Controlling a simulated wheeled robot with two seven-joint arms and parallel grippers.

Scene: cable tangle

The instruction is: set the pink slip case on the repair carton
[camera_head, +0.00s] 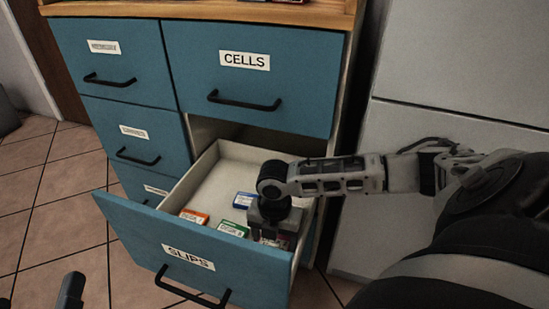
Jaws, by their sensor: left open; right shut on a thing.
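The SLIPS drawer (135,222) is pulled open. My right gripper (272,232) reaches down into its right part and is shut on a small case (271,241). Only a reddish-pink strip of that case shows under the fingers; it looks like the pink slip case. I cannot tell whether it still touches the drawer floor. My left gripper (38,298) is open at the bottom left corner, only its fingertips showing, empty and away from the drawer. The repair carton is not in view.
An orange case (194,216), a green case (233,229) and a blue case (243,200) lie in the drawer beside my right gripper. The shut CELLS drawer (250,85) is above. A pale cabinet (450,75) stands right. Tiled floor (45,240) is clear at left.

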